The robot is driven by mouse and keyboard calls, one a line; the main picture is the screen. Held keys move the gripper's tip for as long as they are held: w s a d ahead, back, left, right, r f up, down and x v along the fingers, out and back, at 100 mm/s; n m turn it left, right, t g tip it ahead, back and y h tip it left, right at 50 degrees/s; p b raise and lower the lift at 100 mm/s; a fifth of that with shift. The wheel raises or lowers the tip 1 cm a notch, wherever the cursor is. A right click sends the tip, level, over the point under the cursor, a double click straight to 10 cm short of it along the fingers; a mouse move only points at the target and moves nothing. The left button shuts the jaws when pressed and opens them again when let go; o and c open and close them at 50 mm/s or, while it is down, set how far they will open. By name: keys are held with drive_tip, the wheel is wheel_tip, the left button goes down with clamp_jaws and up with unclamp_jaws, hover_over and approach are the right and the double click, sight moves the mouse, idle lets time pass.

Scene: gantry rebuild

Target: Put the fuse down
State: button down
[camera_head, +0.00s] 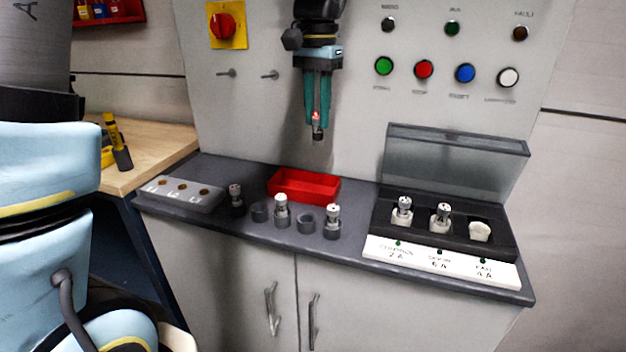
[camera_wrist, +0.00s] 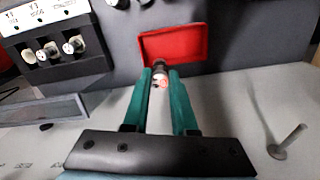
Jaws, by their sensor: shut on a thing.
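My gripper (camera_head: 317,108) is shut on a small fuse (camera_head: 317,130), which hangs upright between the green fingertips, well above the counter. The fuse has a red-lit or red-marked top and a dark lower end. In the wrist view my gripper (camera_wrist: 162,80) holds the fuse (camera_wrist: 160,80) in front of the red tray. The red tray (camera_head: 304,186) stands on the grey counter below and slightly left of the fuse; it also shows in the wrist view (camera_wrist: 190,46). Its visible inside looks empty.
Several fuses and round holders (camera_head: 305,223) stand in front of the tray. A fuse block (camera_head: 440,252) with a raised clear lid (camera_head: 455,155) is at right. Pegs (camera_head: 270,75) and buttons (camera_head: 424,69) project from the back panel.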

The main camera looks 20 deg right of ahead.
sight(317, 145)
wheel_tip(317, 145, down, 6)
drive_tip(key=shift+w+d+p, duration=0.1)
drive_tip(key=shift+p, duration=0.4)
drive_tip(key=shift+f+p, duration=0.3)
drive_tip(key=shift+f, duration=1.65)
drive_tip(key=shift+f, duration=0.1)
drive_tip(key=shift+f, duration=0.5)
drive_tip(key=c, duration=0.7)
unclamp_jaws()
